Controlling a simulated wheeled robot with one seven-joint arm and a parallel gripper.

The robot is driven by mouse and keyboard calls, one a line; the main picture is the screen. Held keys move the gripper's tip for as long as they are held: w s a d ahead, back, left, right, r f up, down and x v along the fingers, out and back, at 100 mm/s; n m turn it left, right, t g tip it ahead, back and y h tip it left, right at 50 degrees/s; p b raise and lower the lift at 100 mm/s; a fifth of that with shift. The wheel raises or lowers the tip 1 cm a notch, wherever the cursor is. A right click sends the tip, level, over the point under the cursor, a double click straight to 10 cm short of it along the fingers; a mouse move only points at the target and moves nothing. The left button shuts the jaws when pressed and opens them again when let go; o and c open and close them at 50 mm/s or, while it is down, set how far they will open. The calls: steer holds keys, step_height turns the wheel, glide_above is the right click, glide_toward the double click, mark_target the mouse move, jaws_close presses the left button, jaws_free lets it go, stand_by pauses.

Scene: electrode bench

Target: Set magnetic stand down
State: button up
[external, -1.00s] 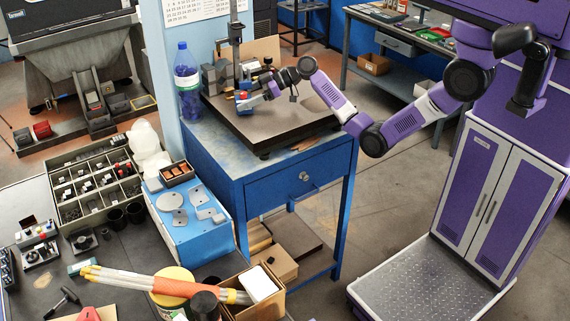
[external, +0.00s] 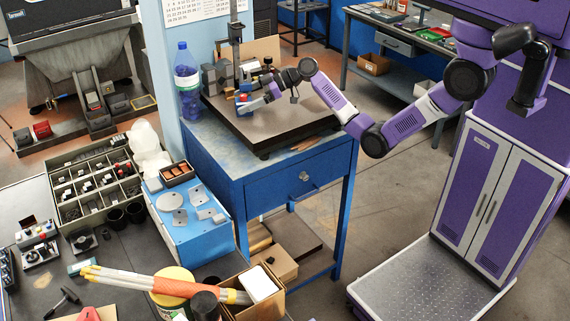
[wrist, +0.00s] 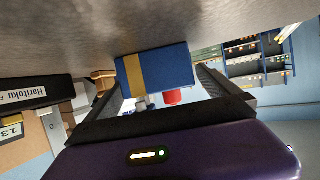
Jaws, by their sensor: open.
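The magnetic stand's base is a blue block with a yellow stripe (wrist: 155,70) and a red knob (wrist: 173,97) in the wrist view, which looks upside down. The block meets the grey plate surface there, with no clear gap. In the external view the small blue and red stand (external: 242,98) is on the dark surface plate (external: 283,123), towards its left side. My gripper (external: 250,103) is low over the plate, just right of the stand. Its dark fingers are open, one on each side of the block in the wrist view, with gaps visible. Exact finger distance is unclear.
The plate lies on a blue bench (external: 270,180). A tall height gauge (external: 236,45) and grey blocks stand behind the stand. A blue bottle (external: 187,80) is at the plate's left. The plate's front right is clear.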

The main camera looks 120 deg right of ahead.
steer(key=b+v, duration=0.2)
steer(key=v, duration=0.9)
steer(key=shift+s+a+r, duration=0.1)
steer(key=shift+s+a, duration=0.1)
steer(key=shift+s, duration=0.15)
